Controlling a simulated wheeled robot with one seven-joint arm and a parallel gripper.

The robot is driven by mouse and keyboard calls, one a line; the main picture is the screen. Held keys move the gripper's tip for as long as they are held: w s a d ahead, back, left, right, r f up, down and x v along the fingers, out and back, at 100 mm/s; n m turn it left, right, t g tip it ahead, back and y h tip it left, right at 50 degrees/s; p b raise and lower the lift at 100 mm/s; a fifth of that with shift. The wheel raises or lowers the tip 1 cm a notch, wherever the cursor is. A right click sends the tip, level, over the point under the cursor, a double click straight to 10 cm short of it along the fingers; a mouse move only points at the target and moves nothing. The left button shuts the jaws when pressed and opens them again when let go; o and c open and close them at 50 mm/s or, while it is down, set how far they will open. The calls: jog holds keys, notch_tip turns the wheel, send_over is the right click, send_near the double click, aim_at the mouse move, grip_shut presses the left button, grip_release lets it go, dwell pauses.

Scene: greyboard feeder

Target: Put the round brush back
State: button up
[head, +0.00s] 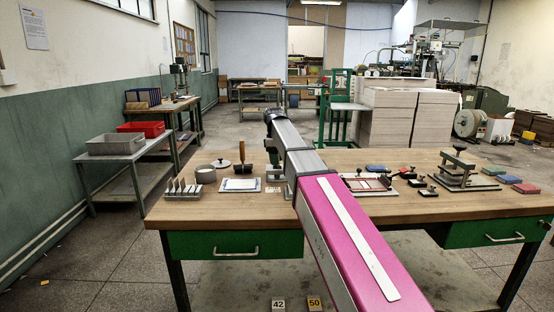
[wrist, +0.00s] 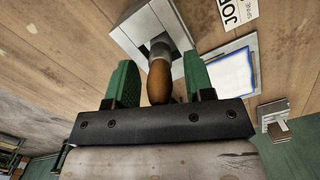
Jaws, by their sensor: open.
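In the wrist view a brown wooden handle (wrist: 159,80), which I take for the round brush, lies between the two green fingers of my gripper (wrist: 160,88). The gripper is open, with a gap on each side of the handle. Beyond the handle, a grey collar meets a grey square piece (wrist: 131,32) with a dark middle. I cannot tell whether it stands in or on that piece. In the head view my gripper (head: 276,178) is low over the table's left half, and the handle cannot be made out there. Bristles are not visible.
On the wooden table (head: 330,210) a blue-edged white sheet (head: 240,184) lies left of my gripper. Near it are a grey round container (head: 205,174), a knobbed lid (head: 221,163), a dark upright tool (head: 244,158) and a slotted rack (head: 183,189). A press (head: 457,170) stands right.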

notch_tip(320, 180, up, 12)
jog(key=shift+w+a+r, duration=0.15)
jog(key=shift+a, duration=0.3)
